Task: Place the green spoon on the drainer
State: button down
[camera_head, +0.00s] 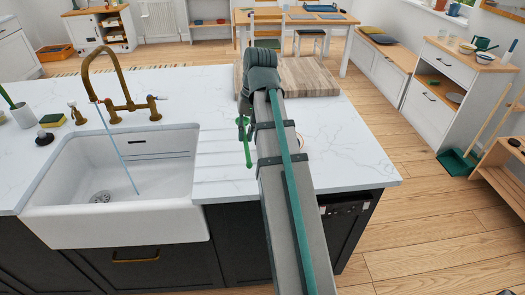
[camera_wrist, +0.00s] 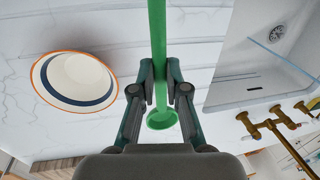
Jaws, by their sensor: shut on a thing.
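The green spoon (camera_head: 247,150) hangs just left of my arm in the head view, over the counter right of the sink. In the wrist view the spoon (camera_wrist: 157,30) runs between my fingers, its round bowl (camera_wrist: 162,119) nearer the palm. My gripper (camera_wrist: 161,88) is shut on its handle. In the head view my arm hides most of the gripper. The drainer (camera_head: 215,163) is the grooved strip of white counter beside the sink; its grooves (camera_wrist: 200,42) also show behind the spoon in the wrist view. I cannot tell the spoon's exact height above it.
The white sink (camera_head: 120,205) and brass tap (camera_head: 120,95) lie left of the drainer. A wooden board (camera_head: 310,77) lies behind my arm. The counter at right front is clear.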

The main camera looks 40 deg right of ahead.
jog(key=shift+s, duration=0.15)
jog(key=shift+a+f+m, duration=0.15)
jog(key=shift+m, duration=0.15)
jog(key=w+f+p, duration=0.2)
jog(key=w+f, duration=0.2)
jog(key=w, duration=0.5)
jog(key=p, duration=0.1)
send_over(228, 150)
jog(key=s, duration=0.1)
jog(key=f, duration=0.4)
jog(key=shift+s+d, duration=0.15)
jog(key=shift+d, duration=0.15)
jog(key=shift+w+f, duration=0.4)
jog(key=shift+f, duration=0.15)
jog(key=shift+w+f+p, duration=0.15)
jog(key=shift+f+p, duration=0.3)
jog(key=shift+f, duration=1.35)
jog(key=shift+f, duration=0.1)
